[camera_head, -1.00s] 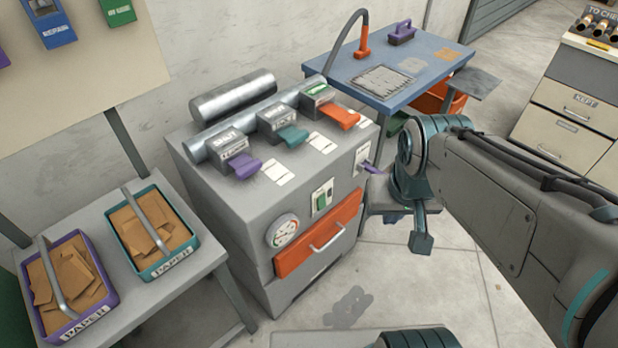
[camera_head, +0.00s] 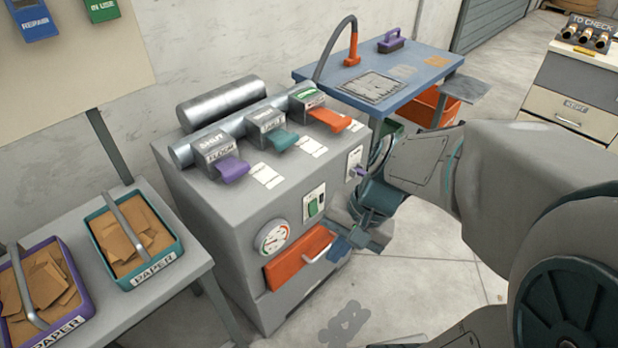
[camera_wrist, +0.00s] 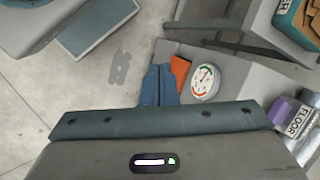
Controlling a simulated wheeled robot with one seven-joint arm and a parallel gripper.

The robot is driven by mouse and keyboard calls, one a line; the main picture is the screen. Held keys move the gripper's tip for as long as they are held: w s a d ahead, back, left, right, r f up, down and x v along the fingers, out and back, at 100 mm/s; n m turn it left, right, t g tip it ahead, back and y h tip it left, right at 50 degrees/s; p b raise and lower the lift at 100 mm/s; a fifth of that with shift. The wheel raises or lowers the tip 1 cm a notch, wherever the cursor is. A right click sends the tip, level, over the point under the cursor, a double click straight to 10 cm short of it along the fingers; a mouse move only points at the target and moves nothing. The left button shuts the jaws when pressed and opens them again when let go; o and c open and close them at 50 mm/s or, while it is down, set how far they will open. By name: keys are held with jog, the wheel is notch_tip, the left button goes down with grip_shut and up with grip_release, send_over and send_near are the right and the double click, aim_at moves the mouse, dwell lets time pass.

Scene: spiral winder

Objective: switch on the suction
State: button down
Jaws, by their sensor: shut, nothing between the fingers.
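The grey suction cabinet (camera_head: 237,215) stands in the middle of the head view. Its front has a green switch (camera_head: 314,206) on a white plate, a round gauge (camera_head: 270,237) and an orange drawer (camera_head: 293,262) with a handle. My gripper (camera_head: 340,246) is shut and empty, in front of the cabinet near the drawer's right end, below and right of the switch. In the wrist view, the blue fingers (camera_wrist: 158,84) are together beside the orange drawer and the gauge (camera_wrist: 205,82). The switch cannot be made out there. I cannot tell whether the fingers touch the cabinet.
Purple (camera_head: 231,168), teal (camera_head: 281,139) and orange (camera_head: 329,119) levers stick out on top of the cabinet. A side table with paper trays (camera_head: 143,275) stands at left. A blue workbench (camera_head: 420,60) stands behind. Floor (camera_head: 400,290) in front is clear.

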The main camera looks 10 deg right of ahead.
aim_at(315, 213)
jog(key=w+f+m+t+y+b, duration=0.2)
jog(key=w+f+m+y+b, duration=0.25)
jog(key=f, duration=0.25)
jog(key=w+f+m+t+y+b, duration=0.1)
jog(key=w+f+m+y+b, duration=0.2)
jog(key=f+m+b, duration=0.3)
jog(key=w+d+f+m+t+h+b, duration=0.2)
jog(key=w+d+f+m+t+b, duration=0.4)
jog(key=w+d+f+m+t, duration=0.2)
jog(key=d+f+m+t, duration=0.2)
jog(key=d+f+m, duration=0.1)
jog(key=m, duration=0.1)
jog(key=shift+w+d+m+t+b, duration=0.3)
jog(key=shift+w+d+m+b, duration=0.05)
jog(key=shift+w+d, duration=0.05)
jog(key=shift+w, duration=0.1)
jog(key=b+x, duration=0.3)
jog(key=x, duration=1.1)
jog(key=shift+f, duration=0.1)
jog(key=shift+b, duration=0.3)
